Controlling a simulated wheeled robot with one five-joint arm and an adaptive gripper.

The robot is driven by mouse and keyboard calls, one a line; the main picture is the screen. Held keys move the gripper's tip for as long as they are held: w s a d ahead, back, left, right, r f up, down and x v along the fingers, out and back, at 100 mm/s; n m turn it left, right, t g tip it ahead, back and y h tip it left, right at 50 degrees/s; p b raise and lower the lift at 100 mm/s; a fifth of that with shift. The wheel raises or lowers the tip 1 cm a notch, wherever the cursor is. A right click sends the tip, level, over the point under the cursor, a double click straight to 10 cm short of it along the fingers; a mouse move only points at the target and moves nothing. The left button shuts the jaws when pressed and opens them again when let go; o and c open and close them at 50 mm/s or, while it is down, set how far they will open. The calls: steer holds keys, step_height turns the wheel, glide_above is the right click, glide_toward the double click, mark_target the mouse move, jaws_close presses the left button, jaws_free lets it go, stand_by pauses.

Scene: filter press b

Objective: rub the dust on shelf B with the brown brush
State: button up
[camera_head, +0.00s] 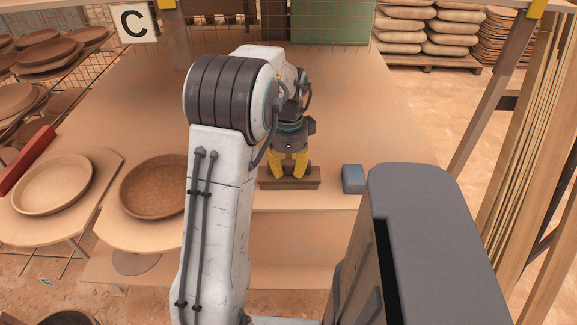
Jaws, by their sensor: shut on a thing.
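My gripper (288,171), with yellow fingers, is shut on the brown brush (306,184). The brush is a flat brown block lying lengthwise across the picture at the near edge of a wide tan shelf (345,105). I cannot tell whether it touches the surface or hovers just above it. No letter B is readable; a sign with the letter C (134,22) hangs at the upper left. I cannot make out a distinct dust patch on the shelf. My arm hides part of the shelf's middle.
A small blue block (353,179) sits right of the brush at the shelf's near edge. Brown round dishes (152,187) and pale ones (52,184) stand at left. Posts (492,95) rise at right. Stacked sacks (402,32) lie behind. The shelf's right side looks clear.

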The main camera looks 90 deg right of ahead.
steer(key=shift+s+a+f+b, duration=0.15)
steer(key=shift+a+b, duration=0.8)
steer(key=shift+a, duration=0.95)
steer(key=shift+s, duration=0.1)
steer(key=shift+s+d+p, duration=0.15)
steer(key=shift+s+p, duration=0.25)
steer(key=shift+s, duration=0.65)
steer(key=shift+d+r+p, duration=0.2)
steer(key=shift+d+p, duration=0.9)
steer(key=shift+d, duration=0.5)
steer(key=shift+w+d+p, duration=0.2)
steer(key=shift+d+p, duration=1)
steer(key=shift+d, duration=0.5)
steer(key=shift+d+f+p, duration=0.25)
steer(key=shift+d+p, duration=0.15)
steer(key=shift+d, duration=0.2)
steer(key=d+p, duration=0.2)
steer(key=shift+w+d+r+p, duration=0.15)
steer(key=shift+d+p, duration=0.15)
steer(key=shift+d, duration=0.05)
steer(key=shift+d+p, duration=0.45)
steer(key=shift+d, duration=0.2)
